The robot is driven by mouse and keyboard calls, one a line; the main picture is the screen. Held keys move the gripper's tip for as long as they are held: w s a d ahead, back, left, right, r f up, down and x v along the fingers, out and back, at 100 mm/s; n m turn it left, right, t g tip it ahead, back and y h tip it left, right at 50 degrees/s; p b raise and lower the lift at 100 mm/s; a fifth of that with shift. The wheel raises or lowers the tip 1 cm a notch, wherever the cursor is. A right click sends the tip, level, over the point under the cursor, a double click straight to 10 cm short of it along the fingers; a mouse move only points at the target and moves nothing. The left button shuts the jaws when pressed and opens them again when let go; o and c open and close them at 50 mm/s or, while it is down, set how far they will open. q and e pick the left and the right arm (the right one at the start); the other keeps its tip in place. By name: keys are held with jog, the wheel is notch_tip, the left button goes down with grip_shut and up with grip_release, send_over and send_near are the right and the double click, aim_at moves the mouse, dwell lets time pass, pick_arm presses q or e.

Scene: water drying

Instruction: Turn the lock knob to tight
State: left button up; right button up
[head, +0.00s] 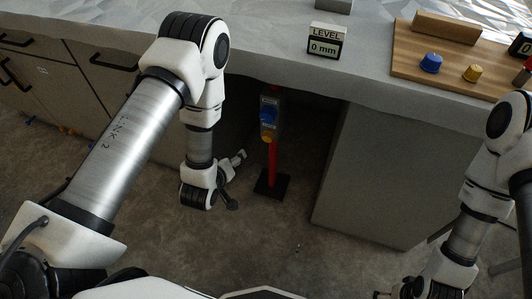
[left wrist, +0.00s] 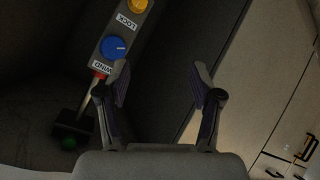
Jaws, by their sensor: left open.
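A narrow grey panel on a red post (head: 272,160) stands in the recess under the counter. It carries a blue knob (head: 268,114) above a yellow knob (head: 267,135). In the left wrist view the panel appears upside down, with a LOCK label (left wrist: 126,22) beside the yellow knob (left wrist: 138,5) and a WIND label (left wrist: 102,69) beside the blue knob (left wrist: 115,48). My left gripper (head: 238,160) is open and empty, low and left of the post, apart from both knobs. Its spread fingers show in the left wrist view (left wrist: 164,82). My right gripper (head: 392,294) is partly cut off at the bottom edge.
The post has a black base (head: 272,185) on the floor. The counter (head: 270,50) overhangs the recess, with a cabinet side (head: 375,175) at right and drawers (head: 70,85) at left. On top are a LEVEL display (head: 325,42) reading 0 mm and a wooden board (head: 410,65).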

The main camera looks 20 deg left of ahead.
pick_arm(q)
jog(key=w+d+f+n+t+b, duration=0.15)
jog(key=w+f+t+b, duration=0.5)
jog(key=b, duration=0.65)
jog(key=m+h+b, duration=0.1)
jog(key=b, duration=1.2)
send_near(267, 140)
jog(key=w, duration=0.4)
jog(key=w+b, duration=0.1)
jog(key=w, duration=0.1)
jog(key=w+b, duration=0.1)
jog(key=w, duration=0.1)
jog(key=shift+w+f, duration=0.25)
jog(key=shift+f, duration=0.05)
jog(key=shift+w+r, duration=0.1)
jog(key=shift+w, duration=0.3)
jog(key=c, duration=1.1)
